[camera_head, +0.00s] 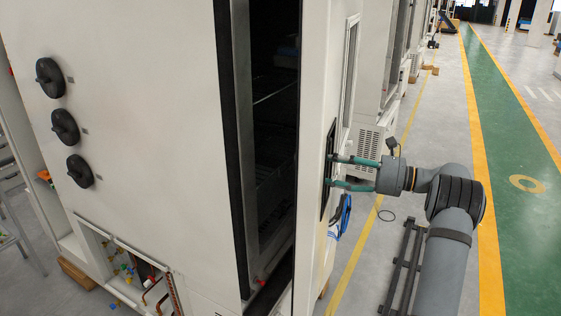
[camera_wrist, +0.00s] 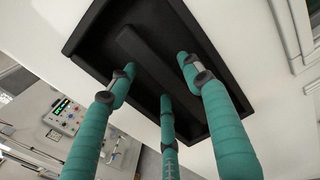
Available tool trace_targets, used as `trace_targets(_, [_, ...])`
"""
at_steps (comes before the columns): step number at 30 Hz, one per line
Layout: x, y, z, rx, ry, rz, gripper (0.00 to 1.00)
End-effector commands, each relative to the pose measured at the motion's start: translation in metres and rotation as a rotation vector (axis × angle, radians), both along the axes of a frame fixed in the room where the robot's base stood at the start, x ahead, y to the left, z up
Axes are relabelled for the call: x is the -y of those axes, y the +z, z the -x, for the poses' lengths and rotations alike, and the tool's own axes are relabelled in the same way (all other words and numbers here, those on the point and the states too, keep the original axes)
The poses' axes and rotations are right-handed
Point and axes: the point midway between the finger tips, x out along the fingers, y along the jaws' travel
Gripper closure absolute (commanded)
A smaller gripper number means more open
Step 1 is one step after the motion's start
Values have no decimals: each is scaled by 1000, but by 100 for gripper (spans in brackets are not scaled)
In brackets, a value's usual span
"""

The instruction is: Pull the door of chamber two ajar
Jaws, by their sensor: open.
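The white chamber door (camera_head: 312,130) stands ajar, with a dark gap between it and the chamber body (camera_head: 150,130). Shelves show dimly in the gap. No number is readable on the chamber. A black recessed handle (camera_head: 328,165) is on the door's outer face; in the wrist view its long bar (camera_wrist: 142,48) runs diagonally through the black recess. My gripper (camera_head: 330,171) reaches the handle from the right. In the wrist view its three teal fingers (camera_wrist: 158,76) are spread, with tips at the recess on both sides of the bar. Whether they touch it cannot be told.
Three black round knobs (camera_head: 66,127) sit on the chamber's side wall. More chambers (camera_head: 380,60) stand behind the door. Dark metal rails (camera_head: 402,265) lie on the floor near my arm. A green walkway (camera_head: 520,130) with yellow borders is open floor to the right.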

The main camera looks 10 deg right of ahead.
Motion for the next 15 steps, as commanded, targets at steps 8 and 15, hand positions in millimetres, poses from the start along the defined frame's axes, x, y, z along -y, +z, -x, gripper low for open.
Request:
trace_targets(8, [25,0,14,1,-4,-1,50])
trace_targets(15, [48,0,27,1,-3,0,50])
